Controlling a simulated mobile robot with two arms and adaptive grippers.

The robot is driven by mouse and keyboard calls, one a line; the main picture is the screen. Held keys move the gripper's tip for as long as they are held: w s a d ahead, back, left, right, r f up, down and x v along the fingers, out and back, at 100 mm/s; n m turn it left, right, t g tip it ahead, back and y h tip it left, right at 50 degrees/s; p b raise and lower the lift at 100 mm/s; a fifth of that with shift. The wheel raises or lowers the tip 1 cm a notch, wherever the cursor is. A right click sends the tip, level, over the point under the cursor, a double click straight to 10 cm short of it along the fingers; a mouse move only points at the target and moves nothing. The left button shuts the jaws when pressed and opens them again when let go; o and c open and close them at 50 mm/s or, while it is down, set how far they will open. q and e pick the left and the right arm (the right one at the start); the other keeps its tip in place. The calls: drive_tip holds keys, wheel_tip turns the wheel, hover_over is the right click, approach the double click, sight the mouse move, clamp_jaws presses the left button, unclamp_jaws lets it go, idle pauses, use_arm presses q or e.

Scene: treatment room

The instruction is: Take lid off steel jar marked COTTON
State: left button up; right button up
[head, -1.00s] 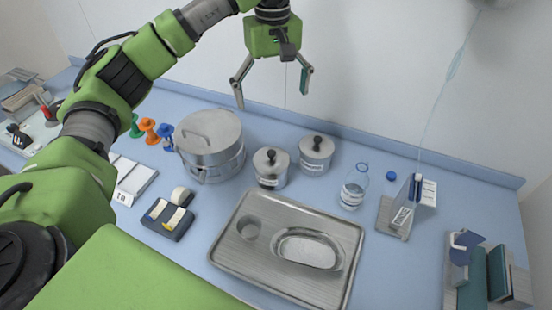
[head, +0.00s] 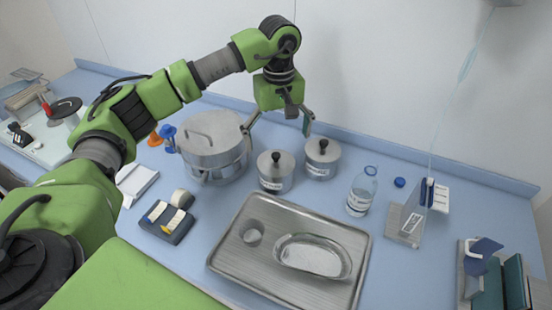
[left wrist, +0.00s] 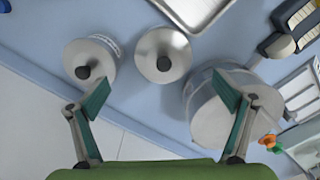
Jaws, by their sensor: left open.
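Two small steel jars with black-knobbed lids stand side by side behind the tray: the left jar (head: 275,181) and the right jar (head: 321,168). Both have white labels whose words are too small to read. Both lids are on. In the left wrist view the left jar (left wrist: 162,68) is in the middle and the right jar (left wrist: 98,48) is to its left. My left gripper (head: 279,120) is open and empty, fingers pointing down, above and behind the jars, apart from them. In its wrist view the fingers (left wrist: 162,95) spread wide. My right gripper is out of view.
A large lidded steel pot (head: 214,158) stands close left of the jars. A steel tray (head: 230,262) lies in front. A plastic bottle (head: 361,192) and a stand (head: 408,222) are to the right. The wall is close behind.

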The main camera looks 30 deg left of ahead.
sight(276, 155)
use_arm(q)
drive_tip(key=shift+f, duration=0.35)
drive_tip(key=shift+s+f+p, duration=0.15)
drive_tip(key=shift+f+p, duration=0.35)
drive_tip(key=f+p, duration=0.1)
drive_tip(key=f, duration=0.2)
drive_tip(key=shift+s+a+f+p, duration=0.2)
drive_tip(key=shift+p, duration=0.15)
drive_tip(key=shift+f, duration=0.5)
drive_tip(key=c, duration=1.2)
